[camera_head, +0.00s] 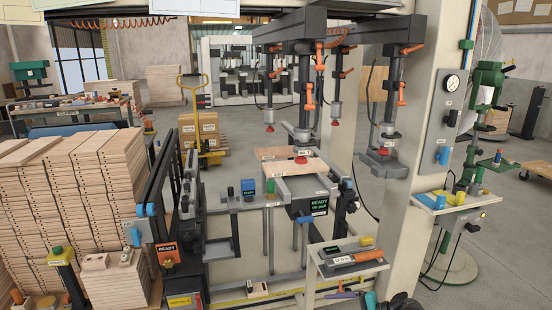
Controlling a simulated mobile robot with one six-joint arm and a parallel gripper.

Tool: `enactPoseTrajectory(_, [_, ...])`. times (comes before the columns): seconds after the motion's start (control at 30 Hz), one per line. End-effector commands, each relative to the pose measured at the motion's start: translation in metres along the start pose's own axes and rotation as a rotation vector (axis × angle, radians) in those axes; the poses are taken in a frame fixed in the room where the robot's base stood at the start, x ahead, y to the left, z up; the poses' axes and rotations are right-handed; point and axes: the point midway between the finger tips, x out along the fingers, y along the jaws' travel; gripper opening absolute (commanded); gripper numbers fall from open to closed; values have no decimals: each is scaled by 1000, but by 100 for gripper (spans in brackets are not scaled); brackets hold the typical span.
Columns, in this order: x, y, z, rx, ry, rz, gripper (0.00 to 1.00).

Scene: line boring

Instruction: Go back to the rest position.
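My gripper's fingers do not show in this view. A dark rounded shape with a teal part beside it is cut off at the bottom edge, right of centre; I cannot tell whether it belongs to my arm. The boring machine (305,37) stands ahead, with black heads and orange levers hanging over its work area. A light wooden board (299,166) lies flat under the middle head.
Tall stacks of boards (65,190) stand at left. A small shelf (347,262) with an orange-and-grey tool juts out at front right. A cream post (415,120) carries a gauge and a side tray (450,200). A yellow pallet truck (195,105) stands behind. Grey floor is open at far right.

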Motion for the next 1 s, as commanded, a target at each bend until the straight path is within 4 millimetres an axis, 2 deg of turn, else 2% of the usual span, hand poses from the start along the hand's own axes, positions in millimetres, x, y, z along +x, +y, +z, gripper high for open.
enactPoseTrajectory(0.03, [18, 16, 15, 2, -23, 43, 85])
enactPoseTrajectory(0.2, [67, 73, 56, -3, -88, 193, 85])
enactPoseTrajectory(0.4, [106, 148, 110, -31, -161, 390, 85])
enactPoseTrajectory(0.5, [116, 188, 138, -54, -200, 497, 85])
enactPoseTrajectory(0.63, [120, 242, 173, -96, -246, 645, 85])
enactPoseTrajectory(0.77, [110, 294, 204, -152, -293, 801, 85])
enactPoseTrajectory(0.9, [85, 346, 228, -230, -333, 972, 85])
enactPoseTrajectory(1.0, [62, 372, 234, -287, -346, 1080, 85])
